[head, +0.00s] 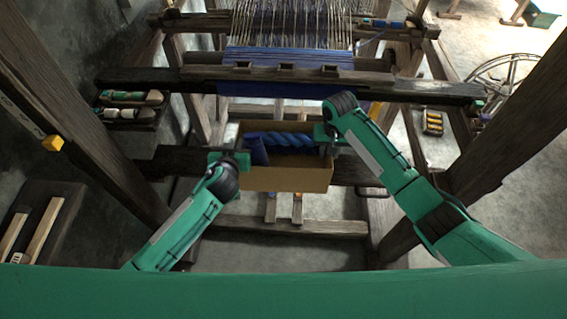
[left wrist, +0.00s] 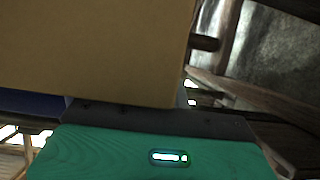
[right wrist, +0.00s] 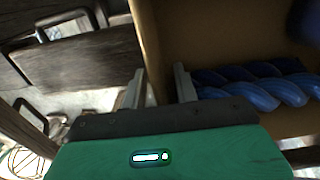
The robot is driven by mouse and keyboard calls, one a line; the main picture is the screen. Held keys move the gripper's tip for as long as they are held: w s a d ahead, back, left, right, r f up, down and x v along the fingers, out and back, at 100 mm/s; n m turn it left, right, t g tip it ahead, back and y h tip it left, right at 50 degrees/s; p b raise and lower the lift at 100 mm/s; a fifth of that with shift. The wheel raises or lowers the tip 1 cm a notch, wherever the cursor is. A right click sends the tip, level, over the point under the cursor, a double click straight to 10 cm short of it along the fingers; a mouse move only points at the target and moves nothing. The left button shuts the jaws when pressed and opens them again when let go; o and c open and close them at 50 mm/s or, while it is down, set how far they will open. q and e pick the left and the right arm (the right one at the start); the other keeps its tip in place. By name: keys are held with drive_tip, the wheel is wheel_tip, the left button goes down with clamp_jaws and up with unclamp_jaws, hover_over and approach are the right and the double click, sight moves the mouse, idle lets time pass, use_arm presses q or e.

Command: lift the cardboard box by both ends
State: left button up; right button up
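The open cardboard box (head: 287,179) sits in the middle of the head view, with blue twisted yarn (head: 285,140) inside. My left gripper (head: 243,160) is at the box's left end. In the left wrist view a cardboard wall (left wrist: 90,50) fills the upper left and hides most of the fingers; only a grey sliver of one shows, so its opening cannot be judged. My right gripper (head: 327,137) is at the box's right end. In the right wrist view its fingers (right wrist: 160,88) stand apart, one on each side of the box's end wall (right wrist: 150,40).
A dark loom beam (head: 180,163) runs behind and left of the box. The blue cloth and warp (head: 290,60) lie beyond it. Slanted loom posts (head: 80,110) stand on both sides. Trays of spools (head: 125,112) are at the left, and a spoked wheel (head: 505,75) is at the right.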

use_arm(q)
drive_tip(key=shift+w, duration=0.1)
use_arm(e)
drive_tip(key=shift+f, duration=0.15)
use_arm(q)
drive_tip(key=shift+c, duration=0.3)
use_arm(e)
drive_tip(key=shift+c, duration=0.4)
use_arm(q)
clamp_jaws()
use_arm(e)
drive_tip(key=c, duration=0.4)
clamp_jaws()
use_arm(q)
drive_tip(key=shift+r, duration=0.1)
use_arm(e)
drive_tip(key=shift+w+r, duration=0.1)
drive_tip(key=shift+r, duration=0.1)
